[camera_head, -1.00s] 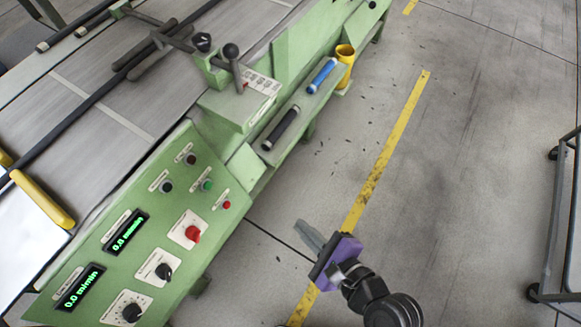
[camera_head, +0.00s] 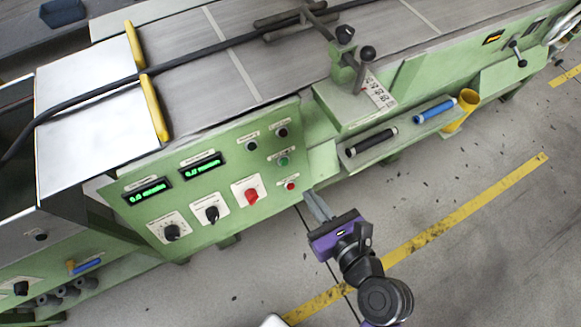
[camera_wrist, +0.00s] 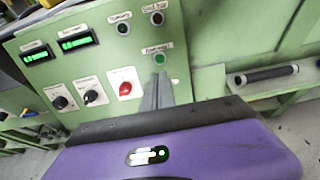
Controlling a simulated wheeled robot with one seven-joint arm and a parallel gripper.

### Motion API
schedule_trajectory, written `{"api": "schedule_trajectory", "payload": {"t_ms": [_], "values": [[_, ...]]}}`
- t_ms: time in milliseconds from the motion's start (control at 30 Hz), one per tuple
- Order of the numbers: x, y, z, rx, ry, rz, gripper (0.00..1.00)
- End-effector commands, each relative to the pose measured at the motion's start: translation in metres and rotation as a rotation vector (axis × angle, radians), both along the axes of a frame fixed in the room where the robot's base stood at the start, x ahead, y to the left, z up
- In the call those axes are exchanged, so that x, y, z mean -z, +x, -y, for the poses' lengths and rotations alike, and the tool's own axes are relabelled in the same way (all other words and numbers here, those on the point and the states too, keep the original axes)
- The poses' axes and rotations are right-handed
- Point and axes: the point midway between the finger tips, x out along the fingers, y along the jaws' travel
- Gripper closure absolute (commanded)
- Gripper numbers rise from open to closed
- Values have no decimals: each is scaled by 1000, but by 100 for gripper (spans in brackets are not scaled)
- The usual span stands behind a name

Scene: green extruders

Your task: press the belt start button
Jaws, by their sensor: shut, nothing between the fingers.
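The green control panel (camera_head: 205,215) faces me at the side of the belt machine. A small green button (camera_head: 284,161) sits at its upper right; in the wrist view the green button (camera_wrist: 159,59) shows just above my fingertips. Its label is too blurred to read surely. My gripper (camera_head: 308,193), with a purple body, is shut and empty near the panel's lower right edge in the head view. In the wrist view its fingers (camera_wrist: 157,80) point up toward the green button; contact is not visible. A small red button (camera_head: 290,186) lies below the green one.
Open floor lies at right.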

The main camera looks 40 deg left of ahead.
Motion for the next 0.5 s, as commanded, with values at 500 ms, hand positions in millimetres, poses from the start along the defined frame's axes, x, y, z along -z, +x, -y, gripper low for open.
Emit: {"api": "schedule_trajectory", "payload": {"t_ms": [500], "values": [[35, 33, -83, -4, 0, 1, 100]]}}
